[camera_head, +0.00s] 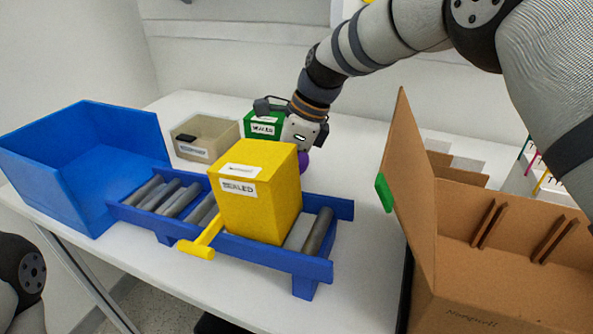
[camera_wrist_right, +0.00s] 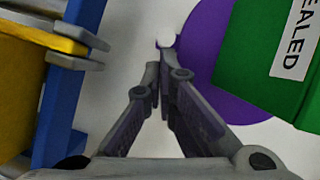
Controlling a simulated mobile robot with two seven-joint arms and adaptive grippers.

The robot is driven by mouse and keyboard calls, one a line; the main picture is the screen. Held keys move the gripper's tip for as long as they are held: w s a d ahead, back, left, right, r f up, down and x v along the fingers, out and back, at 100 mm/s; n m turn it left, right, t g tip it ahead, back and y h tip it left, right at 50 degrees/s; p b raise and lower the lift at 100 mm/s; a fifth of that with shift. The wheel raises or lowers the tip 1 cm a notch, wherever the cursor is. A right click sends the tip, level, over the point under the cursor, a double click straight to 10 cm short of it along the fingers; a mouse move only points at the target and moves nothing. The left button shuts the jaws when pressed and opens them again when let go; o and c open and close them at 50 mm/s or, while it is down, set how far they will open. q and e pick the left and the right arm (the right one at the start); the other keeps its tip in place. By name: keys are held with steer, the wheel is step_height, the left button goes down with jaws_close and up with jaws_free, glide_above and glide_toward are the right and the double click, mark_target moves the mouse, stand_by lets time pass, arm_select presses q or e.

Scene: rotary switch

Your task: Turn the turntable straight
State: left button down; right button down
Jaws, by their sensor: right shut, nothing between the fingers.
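A purple disc (camera_wrist_right: 205,75) lies on the white table with a green box (camera_wrist_right: 280,60) labelled SEALED on or over it. In the head view, the green box (camera_head: 264,124) stands behind the conveyor, and a bit of purple (camera_head: 305,161) shows beside the yellow box. I cannot tell whether this disc is the turntable. My right gripper (camera_wrist_right: 160,60) is shut and empty, its fingertips near the disc's edge, between the disc and the conveyor; contact is unclear. In the head view, the yellow box hides its fingertips. My left gripper is out of view.
A yellow SEALED box (camera_head: 258,205) sits on a blue roller conveyor (camera_head: 318,268), with a yellow handle (camera_head: 200,246) in front. A blue bin (camera_head: 60,165) is left, a beige box (camera_head: 205,142) behind. An open cardboard box (camera_head: 480,260) stands right.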

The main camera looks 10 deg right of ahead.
steer(key=shift+a, duration=0.5)
stand_by(0.5)
